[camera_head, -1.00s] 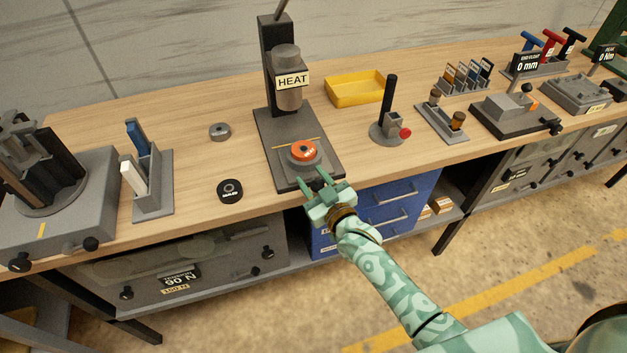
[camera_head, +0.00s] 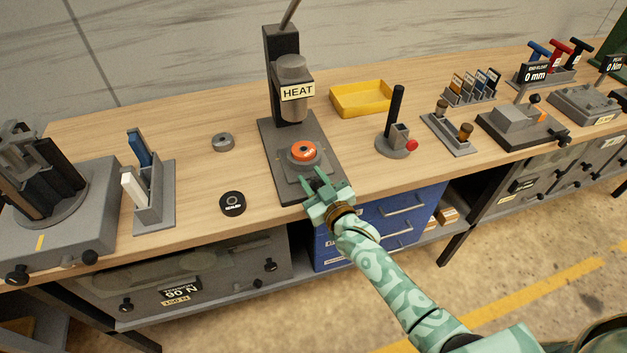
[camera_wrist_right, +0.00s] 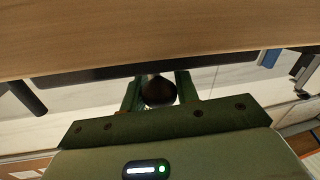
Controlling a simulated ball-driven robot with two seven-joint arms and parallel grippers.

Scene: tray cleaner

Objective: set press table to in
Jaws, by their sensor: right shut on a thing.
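The press (camera_head: 282,60) with the HEAT sign stands on the bench, its ram raised above its base. Its press table (camera_head: 287,164) is a grey plate on the base, carrying an orange ring (camera_head: 303,151) in front of the ram, not straight under it. My right gripper (camera_head: 324,180) is at the front edge of the press. In the right wrist view it is shut on a dark round knob (camera_wrist_right: 158,91), with one green finger on each side. The link between knob and table is hidden by the gripper. My left gripper is not in view.
A black ring (camera_head: 232,203) and a grey ring (camera_head: 223,141) lie left of the press. A yellow tray (camera_head: 361,97) and a stand with a black post and red knob (camera_head: 394,135) are to its right. Blue drawers (camera_head: 385,222) are below the bench top.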

